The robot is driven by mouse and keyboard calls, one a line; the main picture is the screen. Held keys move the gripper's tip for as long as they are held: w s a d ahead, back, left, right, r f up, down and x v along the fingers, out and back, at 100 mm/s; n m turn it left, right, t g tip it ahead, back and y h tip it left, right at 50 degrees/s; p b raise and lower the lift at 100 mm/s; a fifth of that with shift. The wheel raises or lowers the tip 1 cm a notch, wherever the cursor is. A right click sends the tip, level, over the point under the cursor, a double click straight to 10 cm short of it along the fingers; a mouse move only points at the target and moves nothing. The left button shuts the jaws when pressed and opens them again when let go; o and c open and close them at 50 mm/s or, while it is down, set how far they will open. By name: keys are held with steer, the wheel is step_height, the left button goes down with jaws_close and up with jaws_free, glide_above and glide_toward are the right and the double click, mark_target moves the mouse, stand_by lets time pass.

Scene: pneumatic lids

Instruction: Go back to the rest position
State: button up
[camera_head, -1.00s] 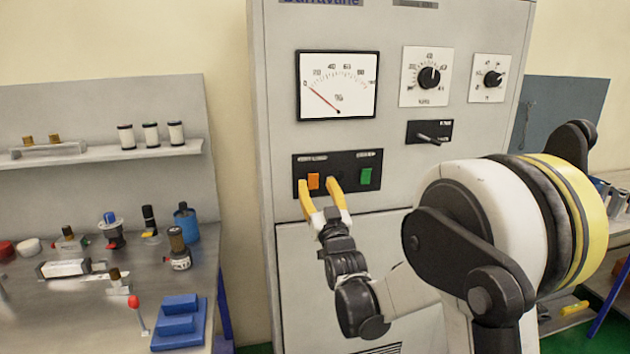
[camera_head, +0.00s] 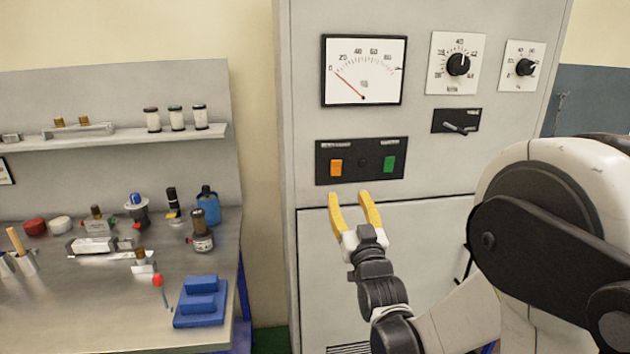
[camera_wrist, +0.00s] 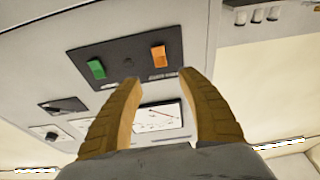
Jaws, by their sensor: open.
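My gripper (camera_head: 355,212) has yellow fingers that are spread apart, with nothing between them. In the head view it is just below the black switch panel (camera_head: 361,160) of the grey cabinet (camera_head: 305,240). The panel holds an orange switch (camera_head: 336,167) and a green switch (camera_head: 389,164). In the wrist view the open fingers (camera_wrist: 158,85) point up toward the panel, with the green switch (camera_wrist: 96,68) and the orange switch (camera_wrist: 160,55) beyond the tips. The fingers appear apart from the panel.
A dial gauge (camera_head: 363,70), two knobs (camera_head: 459,64) and a lever (camera_head: 456,127) are above on the cabinet. A workbench (camera_head: 110,295) with several small parts and a blue block (camera_head: 201,302) stands at left. Open floor is barely visible between them.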

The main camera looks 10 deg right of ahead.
steer(key=s+f+g, duration=0.4)
steer(key=s, duration=0.6)
steer(key=s+f+g, duration=0.4)
steer(key=s+g, duration=0.1)
steer(key=s, duration=0.5)
steer(key=s+f+g+b, duration=0.1)
steer(key=s+f+g, duration=0.3)
steer(key=s, duration=0.6)
steer(key=shift+f+g, duration=0.3)
steer(key=shift+g, duration=0.1)
steer(key=shift+s, duration=0.1)
